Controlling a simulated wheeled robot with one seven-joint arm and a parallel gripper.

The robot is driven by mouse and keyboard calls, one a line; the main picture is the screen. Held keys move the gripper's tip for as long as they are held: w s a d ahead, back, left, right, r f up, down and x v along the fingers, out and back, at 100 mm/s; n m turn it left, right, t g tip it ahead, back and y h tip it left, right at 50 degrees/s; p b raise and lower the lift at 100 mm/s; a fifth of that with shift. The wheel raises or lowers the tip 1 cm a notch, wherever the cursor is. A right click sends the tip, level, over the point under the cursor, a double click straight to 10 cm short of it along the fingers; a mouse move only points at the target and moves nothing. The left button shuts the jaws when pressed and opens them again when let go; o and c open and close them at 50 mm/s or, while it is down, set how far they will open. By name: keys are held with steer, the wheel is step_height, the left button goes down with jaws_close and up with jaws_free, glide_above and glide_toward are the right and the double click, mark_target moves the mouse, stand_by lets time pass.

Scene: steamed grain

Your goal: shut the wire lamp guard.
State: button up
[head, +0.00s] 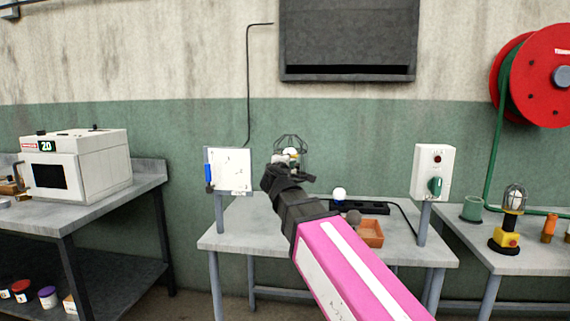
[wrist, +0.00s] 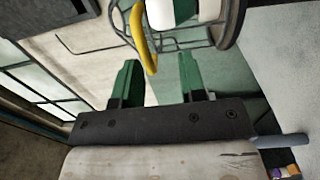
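The wire lamp guard (head: 290,139) is a dark cage at the back of the middle bench, with a pale bulb (head: 291,153) showing inside. My gripper hides its lower part, and I cannot tell from the head view how far it stands open. In the wrist view the guard's wires (wrist: 105,42) and a dark rim (wrist: 229,25) show near the top, beside a white and green lamp part (wrist: 172,12). A curved yellow bar (wrist: 143,42) reaches down between my gripper's green fingers, nearer the left one. My gripper (wrist: 160,62) is open, its fingers apart; it also shows in the head view (head: 288,172).
A white board (head: 232,172) stands left, a switch box (head: 434,171) right. A caged lamp (head: 514,200) stands on the right bench.

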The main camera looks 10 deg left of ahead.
steer(key=s, duration=0.8)
steer(key=shift+s+a, duration=0.15)
steer(key=shift+s, duration=0.15)
steer(key=shift+f, duration=0.1)
